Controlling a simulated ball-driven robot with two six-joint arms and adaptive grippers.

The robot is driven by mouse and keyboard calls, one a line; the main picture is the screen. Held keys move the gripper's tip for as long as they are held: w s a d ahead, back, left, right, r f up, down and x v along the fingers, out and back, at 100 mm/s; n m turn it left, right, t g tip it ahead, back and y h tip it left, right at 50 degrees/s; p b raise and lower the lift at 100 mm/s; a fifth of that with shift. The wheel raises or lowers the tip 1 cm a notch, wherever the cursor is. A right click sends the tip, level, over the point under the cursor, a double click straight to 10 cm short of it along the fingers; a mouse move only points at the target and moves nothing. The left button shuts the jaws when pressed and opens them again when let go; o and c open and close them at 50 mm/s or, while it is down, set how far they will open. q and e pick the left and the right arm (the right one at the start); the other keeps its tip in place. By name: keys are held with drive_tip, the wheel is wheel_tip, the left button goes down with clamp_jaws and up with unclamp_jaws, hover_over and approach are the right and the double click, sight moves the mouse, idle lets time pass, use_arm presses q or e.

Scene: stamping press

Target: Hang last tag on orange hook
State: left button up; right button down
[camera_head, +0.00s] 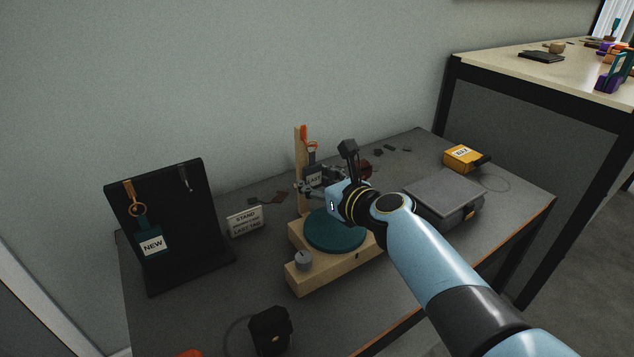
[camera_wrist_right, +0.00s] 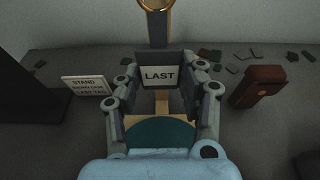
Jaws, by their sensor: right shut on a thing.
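The tag marked LAST (camera_head: 314,177) is dark with a white label. It stands upright between the fingers of my right gripper (camera_head: 320,184), which is shut on it. In the right wrist view the LAST tag (camera_wrist_right: 159,77) has a finger at each side, and a brass-coloured ring (camera_wrist_right: 157,5) shows above it. My left gripper is not in view.
A black display board (camera_head: 200,220) at left holds a NEW tag (camera_head: 152,244) on a strap. A white sign (camera_head: 245,221) stands beside it. A round teal pad (camera_head: 335,232) sits on the wooden base. A grey box (camera_head: 447,197) and yellow box (camera_head: 462,157) are at right.

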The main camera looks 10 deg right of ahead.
drive_tip(key=shift+b+x, duration=0.55)
drive_tip(key=shift+x, duration=0.4)
drive_tip(key=shift+f, duration=0.2)
drive_tip(key=shift+f, duration=0.3)
drive_tip(key=c, duration=0.7)
unclamp_jaws()
